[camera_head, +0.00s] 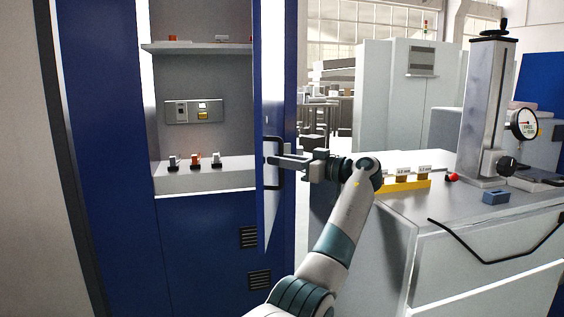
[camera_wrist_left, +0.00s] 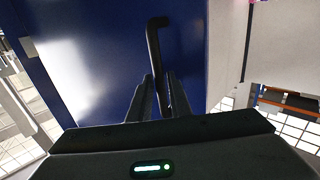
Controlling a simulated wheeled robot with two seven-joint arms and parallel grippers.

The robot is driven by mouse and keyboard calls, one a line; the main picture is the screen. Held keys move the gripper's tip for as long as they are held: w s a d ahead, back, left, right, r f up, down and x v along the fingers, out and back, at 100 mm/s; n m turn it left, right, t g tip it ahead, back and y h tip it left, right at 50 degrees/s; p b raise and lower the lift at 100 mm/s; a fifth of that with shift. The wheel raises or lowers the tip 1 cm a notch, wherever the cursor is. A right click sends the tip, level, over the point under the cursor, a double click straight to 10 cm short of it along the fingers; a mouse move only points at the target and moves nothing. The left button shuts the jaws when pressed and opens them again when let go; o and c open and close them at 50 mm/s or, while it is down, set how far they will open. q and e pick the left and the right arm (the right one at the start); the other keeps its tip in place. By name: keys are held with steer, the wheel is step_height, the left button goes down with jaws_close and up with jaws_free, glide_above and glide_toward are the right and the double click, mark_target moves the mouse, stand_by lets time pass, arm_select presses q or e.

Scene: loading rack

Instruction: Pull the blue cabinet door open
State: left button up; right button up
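The blue cabinet door (camera_head: 271,60) stands swung out from the cabinet (camera_head: 205,250), seen nearly edge-on in the head view, with the interior exposed. Its black bar handle (camera_head: 280,181) is on the door's face. My left gripper (camera_head: 274,159) reaches it from the right. In the left wrist view the door (camera_wrist_left: 110,60) fills much of the picture, and the handle (camera_wrist_left: 155,45) runs down between the two fingertips (camera_wrist_left: 162,85). The fingers lie close on either side of the handle and look shut on it. My right gripper is not in view.
Inside the cabinet are a shelf (camera_head: 200,47), a switch panel (camera_head: 194,111) and a ledge (camera_head: 210,180) with several small devices. To the right stands a grey workbench (camera_head: 480,225) with a yellow rack (camera_head: 405,184) and a gauge stand (camera_head: 487,100), close to my left arm.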

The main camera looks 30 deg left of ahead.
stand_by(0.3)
arm_select(q)
steer(key=d, duration=0.7)
steer(key=shift+s+d+b, duration=0.15)
steer(key=shift+d+b, duration=0.05)
steer(key=shift+b, duration=0.25)
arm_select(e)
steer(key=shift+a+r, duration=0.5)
